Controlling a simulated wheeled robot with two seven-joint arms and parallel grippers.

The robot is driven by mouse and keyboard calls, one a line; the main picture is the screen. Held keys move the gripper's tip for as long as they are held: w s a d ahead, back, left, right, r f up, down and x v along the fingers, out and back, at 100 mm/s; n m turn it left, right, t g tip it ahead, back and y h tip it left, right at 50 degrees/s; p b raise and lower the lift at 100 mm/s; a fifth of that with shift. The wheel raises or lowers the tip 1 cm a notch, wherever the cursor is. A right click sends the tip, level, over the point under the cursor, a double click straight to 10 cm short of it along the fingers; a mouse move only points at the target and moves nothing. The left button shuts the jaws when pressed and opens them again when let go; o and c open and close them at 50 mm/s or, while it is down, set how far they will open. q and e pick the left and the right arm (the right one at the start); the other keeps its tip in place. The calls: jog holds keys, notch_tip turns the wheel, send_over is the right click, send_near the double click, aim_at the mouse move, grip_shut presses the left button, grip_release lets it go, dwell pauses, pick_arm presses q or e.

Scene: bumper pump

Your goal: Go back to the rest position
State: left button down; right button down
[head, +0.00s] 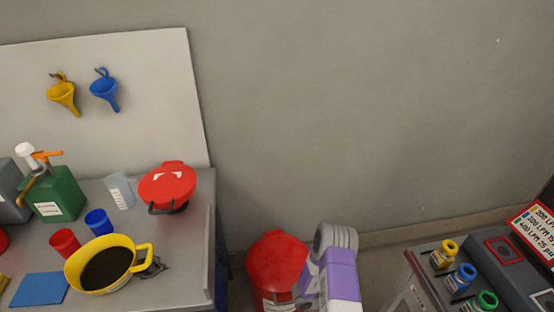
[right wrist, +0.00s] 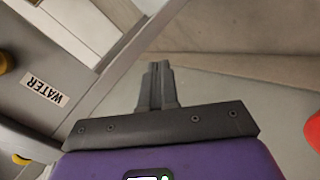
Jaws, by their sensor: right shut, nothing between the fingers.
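My right gripper (right wrist: 155,88) shows in the right wrist view with its two dark fingers together and nothing between them. It points at the floor and wall base, away from any object. In the head view a purple and grey link of my arm rises at the bottom centre, and no fingertips show there. My left gripper is in neither view.
The grey table (head: 198,262) at left holds a yellow pot (head: 74,278), a green canister (head: 62,197), cups and a red-lidded container (head: 168,186). A red bin (head: 272,262) stands beside my arm. At right is a machine (head: 425,290) with coloured bottles. A WATER-labelled grey unit (right wrist: 30,60) is close by.

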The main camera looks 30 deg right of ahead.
jog(key=w+a+r+n+t+y+p, duration=0.15)
jog(key=w+a+t+y, duration=0.3)
jog(key=a, duration=0.65)
jog(key=w+a+n+t+y+p, duration=0.1)
jog(key=w+a+n+t+y, duration=0.2)
jog(key=w+a, duration=0.5)
jog(key=s+a+r+n+y, duration=0.1)
jog(key=s+a+r+y, duration=0.1)
jog(key=s+a, duration=0.2)
jog(key=s+a+r+n+g+y+p, duration=0.1)
jog(key=s+a+r+y, duration=0.1)
jog(key=a, duration=0.7)
jog(key=s+a+r+n+g+y, duration=0.1)
jog(key=s+a+r+y, duration=0.2)
jog(key=s+a, duration=0.2)
jog(key=shift+s+a+r+n, duration=0.35)
jog(key=shift+a, duration=0.5)
jog(key=shift+d, duration=0.15)
